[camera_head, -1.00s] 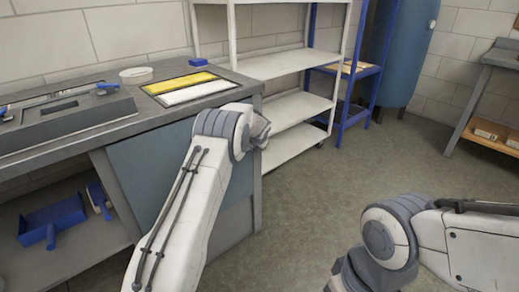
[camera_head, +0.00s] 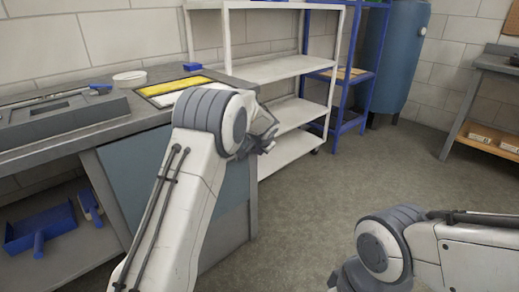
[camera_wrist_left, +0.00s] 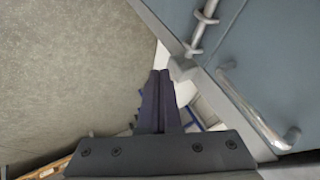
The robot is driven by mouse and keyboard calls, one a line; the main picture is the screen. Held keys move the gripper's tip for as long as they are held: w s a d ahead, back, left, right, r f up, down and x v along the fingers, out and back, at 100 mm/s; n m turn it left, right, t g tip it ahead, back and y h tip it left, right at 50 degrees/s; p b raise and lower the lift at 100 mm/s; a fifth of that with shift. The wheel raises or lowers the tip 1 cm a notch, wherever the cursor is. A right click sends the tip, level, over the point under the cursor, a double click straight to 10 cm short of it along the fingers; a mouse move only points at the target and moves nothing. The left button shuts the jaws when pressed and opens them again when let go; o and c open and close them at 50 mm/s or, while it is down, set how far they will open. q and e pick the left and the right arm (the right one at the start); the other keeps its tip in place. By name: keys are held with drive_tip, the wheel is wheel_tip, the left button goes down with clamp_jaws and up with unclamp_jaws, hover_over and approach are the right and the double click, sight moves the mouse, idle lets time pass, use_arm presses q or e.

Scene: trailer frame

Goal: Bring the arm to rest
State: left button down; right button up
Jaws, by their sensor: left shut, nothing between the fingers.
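My left arm rises from the bottom of the head view, bent at the elbow in front of the workbench (camera_head: 235,72). My left gripper (camera_head: 268,146) shows small and dark just past the elbow, partly hidden by it. In the left wrist view the two dark fingers of my left gripper (camera_wrist_left: 159,75) lie together, shut with nothing between them. My right arm shows at the lower right of the head view, bent; its gripper is out of the picture.
The workbench's blue-grey panel shows close on the right in the wrist view, with a metal handle (camera_wrist_left: 260,115). A white shelf rack (camera_head: 285,68) and a blue rack (camera_head: 352,85) stand behind. Open floor (camera_head: 400,165) lies to the right.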

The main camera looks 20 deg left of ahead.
use_arm(q)
drive_tip(key=s+d+r+g+h, duration=0.1)
drive_tip(key=s+d+r, duration=0.1)
drive_tip(key=s+d, duration=0.5)
drive_tip(key=s+d+r+m+g+h, duration=0.15)
drive_tip(key=s+d, duration=0.25)
drive_tip(key=s, duration=0.6)
drive_tip(key=s+d+r+g, duration=0.1)
drive_tip(key=s+d+r, duration=0.1)
drive_tip(key=s+d, duration=0.5)
drive_tip(key=s+a+f+m+g+h, duration=0.15)
drive_tip(key=s+g, duration=0.25)
drive_tip(key=s, duration=2.4)
wheel_tip(320, 180, up, 32)
drive_tip(key=w+p, duration=0.1)
drive_tip(key=p, duration=3.1)
drive_tip(key=shift+d+f+p, duration=0.2)
drive_tip(key=shift+p, duration=0.2)
drive_tip(key=shift+w, duration=0.1)
